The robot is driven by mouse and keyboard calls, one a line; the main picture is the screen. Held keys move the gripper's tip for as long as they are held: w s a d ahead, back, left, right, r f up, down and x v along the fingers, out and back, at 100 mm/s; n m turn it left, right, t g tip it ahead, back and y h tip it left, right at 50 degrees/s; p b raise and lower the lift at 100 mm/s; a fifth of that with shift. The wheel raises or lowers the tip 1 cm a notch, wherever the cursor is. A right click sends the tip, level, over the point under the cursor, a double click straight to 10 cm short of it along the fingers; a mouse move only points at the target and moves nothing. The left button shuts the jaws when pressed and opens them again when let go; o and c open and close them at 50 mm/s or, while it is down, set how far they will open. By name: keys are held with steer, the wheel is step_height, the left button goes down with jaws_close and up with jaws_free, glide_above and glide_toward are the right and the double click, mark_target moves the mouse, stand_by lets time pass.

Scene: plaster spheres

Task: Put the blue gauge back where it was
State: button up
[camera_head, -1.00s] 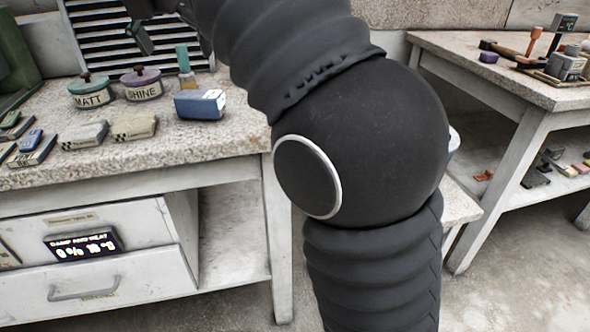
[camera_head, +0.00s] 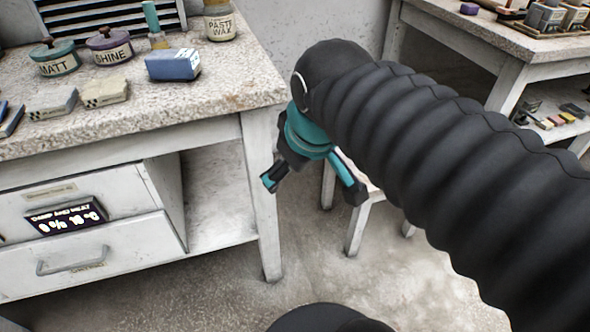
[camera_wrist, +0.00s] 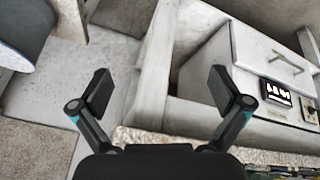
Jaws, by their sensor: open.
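My gripper (camera_head: 312,185) is open and empty, hanging beside the front right leg of the workbench, below its top. In the wrist view my gripper (camera_wrist: 160,90) shows both fingers wide apart with nothing between them. A blue box-shaped object with a pale face (camera_head: 172,65) sits on the workbench top, well to the upper left of my gripper; I cannot tell for sure that it is the gauge. The display also shows at the right of the wrist view (camera_wrist: 275,92).
The stone-topped workbench (camera_head: 130,130) holds MATT (camera_head: 55,60) and SHINE (camera_head: 110,50) pots, a PASTE WAX jar (camera_head: 219,22) and pale blocks (camera_head: 104,92). A white stool (camera_head: 358,225) stands behind my gripper. A second table (camera_head: 470,32) is at the upper right. The foreground floor is mostly clear.

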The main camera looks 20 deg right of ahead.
steer(key=s+f+m, duration=0.3)
steer(key=f+m, duration=0.1)
steer(key=f, duration=0.1)
steer(key=shift+s+d+f, duration=0.2)
steer(key=shift+s+d, duration=0.1)
steer(key=shift+d, duration=0.15)
steer(key=shift+c, duration=0.2)
